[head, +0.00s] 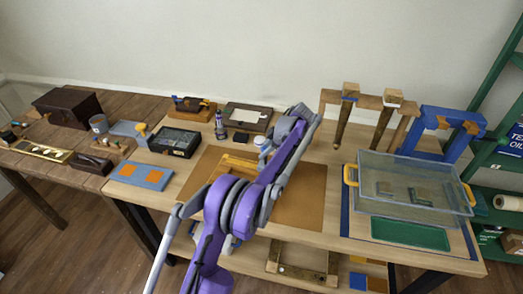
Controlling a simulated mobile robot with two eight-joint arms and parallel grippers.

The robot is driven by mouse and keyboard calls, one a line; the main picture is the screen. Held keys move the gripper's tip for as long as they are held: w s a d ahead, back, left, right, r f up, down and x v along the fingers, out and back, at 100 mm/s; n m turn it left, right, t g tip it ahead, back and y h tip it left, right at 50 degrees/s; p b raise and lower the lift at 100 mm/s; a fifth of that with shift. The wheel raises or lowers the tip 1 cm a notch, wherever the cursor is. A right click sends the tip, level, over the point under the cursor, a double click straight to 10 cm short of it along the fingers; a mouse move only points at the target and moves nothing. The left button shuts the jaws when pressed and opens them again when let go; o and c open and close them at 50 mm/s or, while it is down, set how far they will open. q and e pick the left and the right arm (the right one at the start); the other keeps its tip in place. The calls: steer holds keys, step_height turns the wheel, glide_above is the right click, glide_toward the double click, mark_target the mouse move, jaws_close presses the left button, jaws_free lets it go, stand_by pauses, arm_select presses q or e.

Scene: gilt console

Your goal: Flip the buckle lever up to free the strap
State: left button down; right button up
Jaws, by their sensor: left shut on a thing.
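A yellowish wooden piece (238,163) lies on the brown mat (306,205) in the middle of the table, partly covered by my purple and grey left arm. It may be the buckle and strap fixture; I cannot pick out the lever or the strap. My left gripper (264,148) is at the far side of my arm, just right of this piece, small and partly hidden. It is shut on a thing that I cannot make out. My right gripper is not in view.
A clear bin (411,183) with yellow handles stands at the right, in front of wooden and blue stands (440,134). A black tray (174,141), a blue board (141,175) and a small bottle (220,125) are to the left. A wooden side table (67,167) adjoins further left.

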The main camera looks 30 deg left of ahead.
arm_select(q)
steer(key=shift+d+y, duration=0.25)
steer(key=shift+y, duration=0.15)
steer(key=c, duration=0.5)
jaws_free()
steer(key=shift+c, duration=0.2)
steer(key=v, duration=1.1)
steer(key=shift+p, duration=0.4)
steer(key=shift+f, duration=0.1)
